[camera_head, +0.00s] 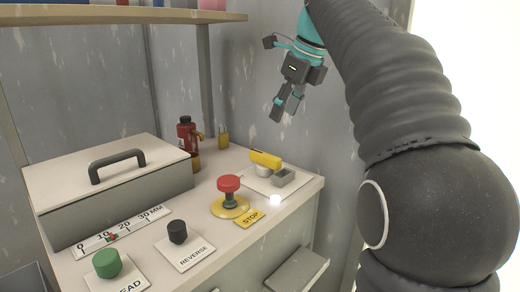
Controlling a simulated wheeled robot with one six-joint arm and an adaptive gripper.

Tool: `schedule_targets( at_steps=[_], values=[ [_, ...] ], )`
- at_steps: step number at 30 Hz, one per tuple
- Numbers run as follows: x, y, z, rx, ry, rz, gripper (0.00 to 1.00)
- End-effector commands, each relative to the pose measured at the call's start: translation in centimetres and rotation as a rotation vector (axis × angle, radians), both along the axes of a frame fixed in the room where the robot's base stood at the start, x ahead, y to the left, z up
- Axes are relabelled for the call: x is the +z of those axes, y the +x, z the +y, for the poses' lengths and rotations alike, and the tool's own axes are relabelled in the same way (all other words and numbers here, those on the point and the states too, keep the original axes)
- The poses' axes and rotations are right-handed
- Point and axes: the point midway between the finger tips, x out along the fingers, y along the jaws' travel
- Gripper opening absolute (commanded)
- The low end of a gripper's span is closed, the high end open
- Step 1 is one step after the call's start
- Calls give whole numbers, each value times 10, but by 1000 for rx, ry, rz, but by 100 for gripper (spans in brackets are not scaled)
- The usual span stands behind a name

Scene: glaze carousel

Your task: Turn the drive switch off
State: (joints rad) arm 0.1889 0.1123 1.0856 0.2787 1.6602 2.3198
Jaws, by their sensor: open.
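No label reading "drive" can be made out. On the bench top stand a green knob (107,263) on a plate whose label is partly cut off to "EAD", a black knob (177,232) on a plate marked REVERSE, and a red mushroom button (229,184) on a yellow round base beside a STOP label (250,218). A yellow bar-shaped part (265,159) sits on a pale plate towards the back right; I cannot tell if it is a switch. My gripper (283,108) is open and empty, pointing down in the air above the back right of the bench, apart from everything.
A grey lidded box (118,190) with a dark handle stands at the left, behind a 0–30 MM scale (122,232). A red bottle (186,134) stands at the back. A shelf (120,14) overhangs the left.

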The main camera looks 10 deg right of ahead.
Motion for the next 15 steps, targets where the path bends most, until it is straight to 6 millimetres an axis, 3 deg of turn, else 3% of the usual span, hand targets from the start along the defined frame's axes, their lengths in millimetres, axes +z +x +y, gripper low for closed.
schedule_targets(
  at_steps=[7, 15],
  values=[
    [-6, 9, 0, -64, 29, 21, 50],
    [-50, 22, 11, -60, 28, 22, 50]
  ],
)
